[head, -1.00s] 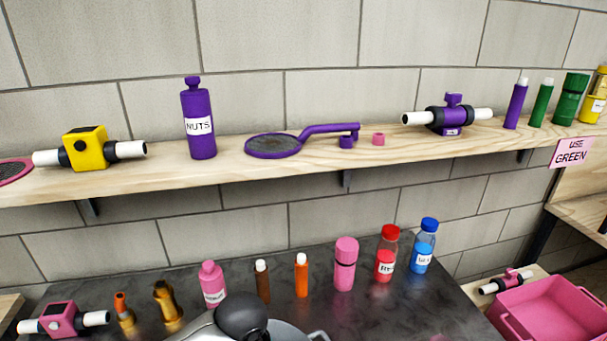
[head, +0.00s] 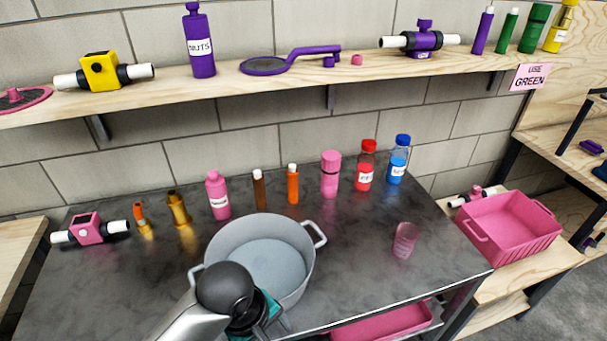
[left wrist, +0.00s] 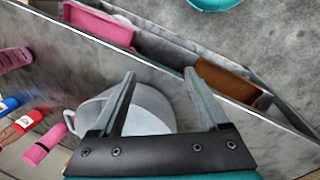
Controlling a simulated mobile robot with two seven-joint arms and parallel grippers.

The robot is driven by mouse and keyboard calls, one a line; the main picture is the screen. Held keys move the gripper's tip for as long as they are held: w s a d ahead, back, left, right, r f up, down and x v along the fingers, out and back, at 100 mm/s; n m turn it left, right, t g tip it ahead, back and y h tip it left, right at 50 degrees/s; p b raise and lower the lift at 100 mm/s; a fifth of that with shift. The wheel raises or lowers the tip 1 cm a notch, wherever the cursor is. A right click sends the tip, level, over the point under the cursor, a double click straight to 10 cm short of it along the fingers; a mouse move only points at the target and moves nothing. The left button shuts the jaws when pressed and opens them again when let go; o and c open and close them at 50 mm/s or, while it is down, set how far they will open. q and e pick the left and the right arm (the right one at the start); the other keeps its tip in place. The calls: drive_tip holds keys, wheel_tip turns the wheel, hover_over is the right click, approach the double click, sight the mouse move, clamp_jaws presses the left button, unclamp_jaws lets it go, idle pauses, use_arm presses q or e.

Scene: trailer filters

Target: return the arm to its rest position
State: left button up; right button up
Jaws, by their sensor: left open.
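My left arm comes in at the bottom of the head view, and its gripper (head: 274,318) is by the near side of a grey pot (head: 306,268). In the left wrist view the two fingers of my left gripper (left wrist: 163,92) are spread apart with nothing held between them. The pot (left wrist: 150,108) shows behind the left finger there. The head view hides part of the gripper behind my wrist. My right gripper is not in view.
Bottles and tubes stand along the back of the dark table (head: 360,290). A pink cup (head: 404,241) stands right of the pot. A pink crate (head: 510,228) sits at the right. A wooden shelf (head: 200,92) runs along the wall.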

use_arm(q)
drive_tip(key=s+a+r+m+t+y, duration=0.1)
drive_tip(key=s+a+m+t+y, duration=0.1)
drive_tip(key=s+a+m, duration=0.8)
wheel_tip(320, 180, down, 26)
drive_tip(key=f+g+b, duration=0.1)
drive_tip(key=b, duration=0.4)
drive_tip(key=s+a+f+b, duration=0.1)
drive_tip(key=s+f+b, duration=0.1)
drive_tip(key=s+f, duration=0.6)
drive_tip(key=s+a+f+m+g+b, duration=0.1)
drive_tip(key=s+f+b, duration=0.1)
drive_tip(key=s+f, duration=0.5)
wheel_tip(320, 180, down, 3)
drive_tip(key=shift+s+a+b, duration=0.3)
drive_tip(key=shift+s+a, duration=0.05)
drive_tip(key=shift+s, duration=0.05)
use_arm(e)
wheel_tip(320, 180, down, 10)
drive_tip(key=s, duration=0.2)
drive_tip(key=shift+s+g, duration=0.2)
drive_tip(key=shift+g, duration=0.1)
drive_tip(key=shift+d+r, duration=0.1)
